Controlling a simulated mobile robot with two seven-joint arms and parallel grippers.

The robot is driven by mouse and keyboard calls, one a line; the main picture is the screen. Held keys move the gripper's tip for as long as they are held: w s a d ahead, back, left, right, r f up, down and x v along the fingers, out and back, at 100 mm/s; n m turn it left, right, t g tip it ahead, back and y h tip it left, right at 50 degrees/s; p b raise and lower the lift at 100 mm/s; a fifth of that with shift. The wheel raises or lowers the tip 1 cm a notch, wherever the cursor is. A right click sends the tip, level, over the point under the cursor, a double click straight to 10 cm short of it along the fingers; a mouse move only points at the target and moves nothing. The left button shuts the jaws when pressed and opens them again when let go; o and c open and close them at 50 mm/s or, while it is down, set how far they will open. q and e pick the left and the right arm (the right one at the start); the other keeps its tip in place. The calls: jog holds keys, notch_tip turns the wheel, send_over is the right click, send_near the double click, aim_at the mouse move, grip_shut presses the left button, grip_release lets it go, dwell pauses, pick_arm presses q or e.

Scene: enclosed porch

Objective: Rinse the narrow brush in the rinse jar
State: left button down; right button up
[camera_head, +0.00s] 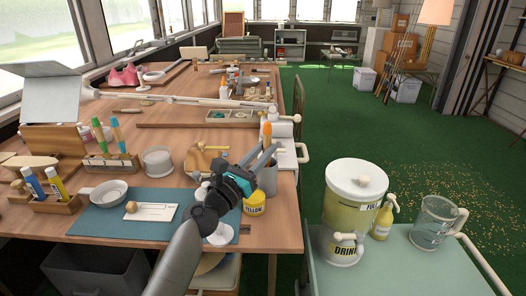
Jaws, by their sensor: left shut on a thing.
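My left gripper (264,156) reaches in from the bottom and is above a grey jar (268,182) near the table's right edge, which looks like the rinse jar. It is shut on a slim thing with an orange upper end (266,130), which appears to be the narrow brush, held roughly upright. The brush's lower end is hidden behind the gripper and the jar's wall, so I cannot tell whether it is inside the jar. The gripper partly covers the jar's rim. My right gripper is out of view.
A yellow paint pot (254,206) stands close beside the grey jar. A blue mat (95,222) holds a white card (152,212). Brush holders (112,164) stand at left. A drink dispenser (345,205) and a clear jug (433,222) stand on the green cart (400,272).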

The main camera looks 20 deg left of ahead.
pick_arm(q)
jog(key=c, duration=0.7)
grip_release()
jog(key=shift+o, duration=0.5)
jog(key=o, duration=0.6)
jog(key=shift+c, duration=0.2)
jog(key=shift+s, duration=0.15)
jog(key=shift+s+a+r+p, duration=0.15)
jog(key=shift+s+a+p, duration=0.15)
jog(key=shift+s, duration=0.4)
jog(key=shift+s+a+r+p, duration=0.1)
jog(key=shift+s+a+p, duration=0.2)
jog(key=shift+s, duration=0.45)
jog(key=shift+s+a+r+p, duration=0.15)
jog(key=shift+s+p, duration=0.2)
jog(key=shift+s, duration=0.35)
